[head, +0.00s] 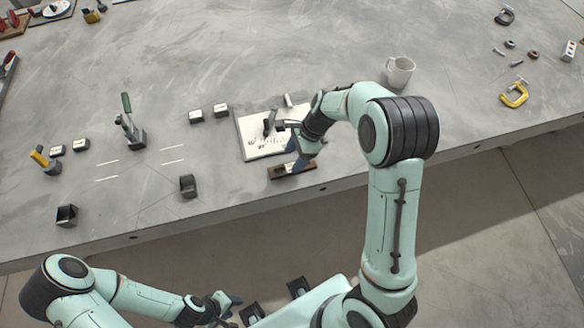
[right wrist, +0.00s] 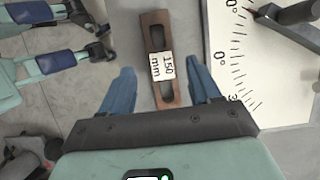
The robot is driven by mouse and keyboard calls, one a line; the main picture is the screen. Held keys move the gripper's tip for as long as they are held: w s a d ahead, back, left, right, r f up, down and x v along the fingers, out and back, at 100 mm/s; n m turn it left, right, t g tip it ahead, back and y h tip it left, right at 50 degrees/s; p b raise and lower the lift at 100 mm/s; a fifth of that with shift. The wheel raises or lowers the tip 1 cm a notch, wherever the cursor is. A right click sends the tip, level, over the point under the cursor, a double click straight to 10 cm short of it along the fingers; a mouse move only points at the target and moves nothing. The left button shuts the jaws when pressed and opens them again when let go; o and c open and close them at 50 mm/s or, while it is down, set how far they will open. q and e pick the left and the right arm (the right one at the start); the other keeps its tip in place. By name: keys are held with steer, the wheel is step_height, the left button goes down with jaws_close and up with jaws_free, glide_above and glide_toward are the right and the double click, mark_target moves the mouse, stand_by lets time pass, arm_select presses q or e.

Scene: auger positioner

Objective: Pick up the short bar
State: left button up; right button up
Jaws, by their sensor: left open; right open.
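A brown bar (right wrist: 167,90) with two dark slots and a white label reading "150 mm" lies between the open fingers of my right gripper (right wrist: 160,75) in the right wrist view. The fingers are on either side with a gap to the bar; how high they are above it I cannot tell. In the head view the bar (head: 280,172) lies near the table's front edge, partly hidden by my right gripper (head: 297,158). My left gripper (head: 232,302) is open and empty, low in front of the table. No other bar is clear to compare lengths.
A white board with a printed scale (head: 243,140) and dark lever parts lies just behind the bar. A white mug (head: 399,71) stands to the right. Small dark blocks, a green-handled tool (head: 128,118) and a dark open box (head: 188,186) are to the left.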

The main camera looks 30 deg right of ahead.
mark_target(286, 170)
steer(key=x, duration=0.5)
steer(key=shift+s+a+b, duration=0.1)
steer(key=shift+s+b, duration=0.1)
steer(key=shift+b, duration=0.1)
jaws_close()
arm_select(q)
steer(key=shift+s+f, duration=0.2)
steer(key=shift+f, duration=0.2)
arm_select(e)
steer(key=shift+r, duration=0.2)
